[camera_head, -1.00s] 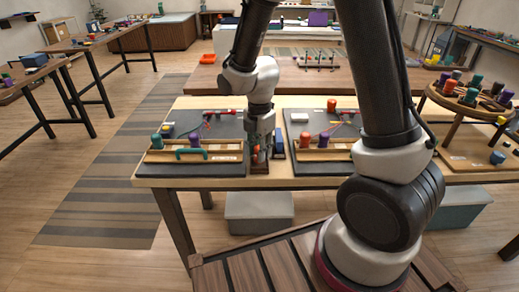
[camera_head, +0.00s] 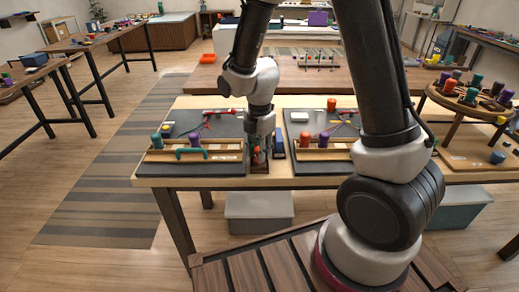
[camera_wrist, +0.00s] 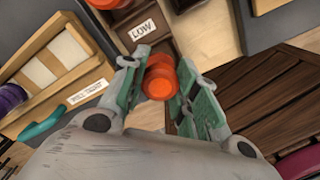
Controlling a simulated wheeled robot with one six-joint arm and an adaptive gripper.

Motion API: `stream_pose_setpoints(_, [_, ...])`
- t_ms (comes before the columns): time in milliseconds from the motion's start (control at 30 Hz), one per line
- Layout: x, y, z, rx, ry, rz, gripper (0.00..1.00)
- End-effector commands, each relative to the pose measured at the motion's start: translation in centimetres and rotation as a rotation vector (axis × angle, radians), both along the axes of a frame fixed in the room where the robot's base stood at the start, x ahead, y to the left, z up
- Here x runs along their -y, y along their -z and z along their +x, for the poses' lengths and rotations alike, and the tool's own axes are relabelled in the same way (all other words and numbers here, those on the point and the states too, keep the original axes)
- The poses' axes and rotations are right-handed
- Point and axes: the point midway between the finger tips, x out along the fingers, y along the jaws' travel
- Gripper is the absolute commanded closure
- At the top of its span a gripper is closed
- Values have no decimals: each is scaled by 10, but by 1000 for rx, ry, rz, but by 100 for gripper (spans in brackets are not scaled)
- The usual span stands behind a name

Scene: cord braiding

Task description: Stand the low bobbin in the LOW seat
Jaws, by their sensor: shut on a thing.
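My gripper (camera_wrist: 160,88) is shut on an orange bobbin (camera_wrist: 159,82), seen from its end between the green-padded fingers. A wooden block with a white LOW label (camera_wrist: 142,30) lies just beyond the fingers in the wrist view, with dark recesses beside the label. The bobbin hides part of that block, so I cannot tell whether its lower end touches the seat. In the head view my gripper (camera_head: 260,146) points down over the narrow wooden block (camera_head: 259,167) at the table's front edge, between two dark boards.
The left board (camera_head: 185,172) carries a wooden rack with green and purple bobbins and a teal handle (camera_head: 191,153). The right board (camera_head: 310,169) has another rack with bobbins. A dark blue item (camera_head: 279,146) stands close to the right of my gripper.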

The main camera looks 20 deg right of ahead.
Motion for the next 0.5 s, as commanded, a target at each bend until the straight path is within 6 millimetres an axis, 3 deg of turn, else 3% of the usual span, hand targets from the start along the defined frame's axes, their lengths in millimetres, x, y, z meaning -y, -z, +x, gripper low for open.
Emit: stream_pose_setpoints(500, [0, 10, 0, 0, 0, 0, 94])
